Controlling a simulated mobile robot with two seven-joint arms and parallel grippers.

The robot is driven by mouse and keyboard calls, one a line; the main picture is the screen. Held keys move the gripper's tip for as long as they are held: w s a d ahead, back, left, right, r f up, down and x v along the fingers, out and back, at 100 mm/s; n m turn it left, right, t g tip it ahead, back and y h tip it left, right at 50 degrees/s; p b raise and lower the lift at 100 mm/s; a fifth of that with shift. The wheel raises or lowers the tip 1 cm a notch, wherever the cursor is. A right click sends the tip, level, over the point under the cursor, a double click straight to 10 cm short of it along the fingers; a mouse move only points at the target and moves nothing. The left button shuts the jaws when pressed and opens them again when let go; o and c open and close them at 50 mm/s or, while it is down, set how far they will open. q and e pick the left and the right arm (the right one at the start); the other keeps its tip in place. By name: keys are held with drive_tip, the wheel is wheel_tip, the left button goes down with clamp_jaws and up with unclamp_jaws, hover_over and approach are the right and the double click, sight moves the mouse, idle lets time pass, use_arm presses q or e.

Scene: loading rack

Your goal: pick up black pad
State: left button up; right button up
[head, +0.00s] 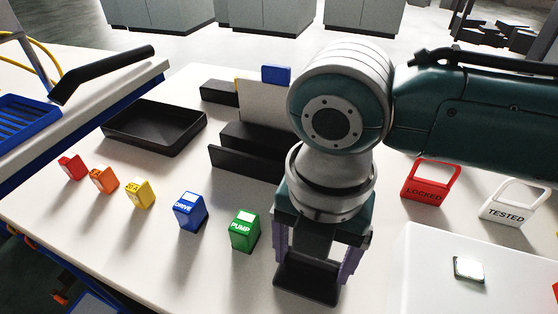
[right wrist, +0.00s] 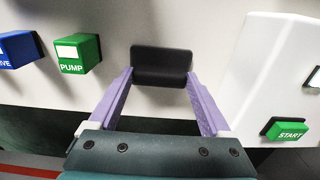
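The black pad (head: 305,290) lies on the white table near the front edge, below my right gripper (head: 314,268). In the right wrist view the dark, rounded pad (right wrist: 162,66) is just beyond the purple fingertips of the right gripper (right wrist: 160,76). The fingers are spread about as wide as the pad, with one tip near each of its ends. I cannot tell whether the tips touch it. The gripper and wrist hide part of the pad in the head view. My left gripper is not in view.
A green PUMP block (head: 244,230) and blue DRIVE block (head: 190,211) stand left of the gripper. A white box (head: 430,270) is close on the right. Behind are a black tray (head: 152,143), a red LOCKED tag (head: 428,190) and a TESTED tag (head: 508,214).

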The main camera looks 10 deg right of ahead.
sight(311, 261)
drive_tip(key=c, duration=0.6)
drive_tip(key=shift+r, duration=0.15)
drive_tip(key=shift+c, duration=0.2)
wheel_tip(311, 261, up, 20)
drive_tip(key=p, duration=0.2)
drive_tip(key=shift+p, duration=0.35)
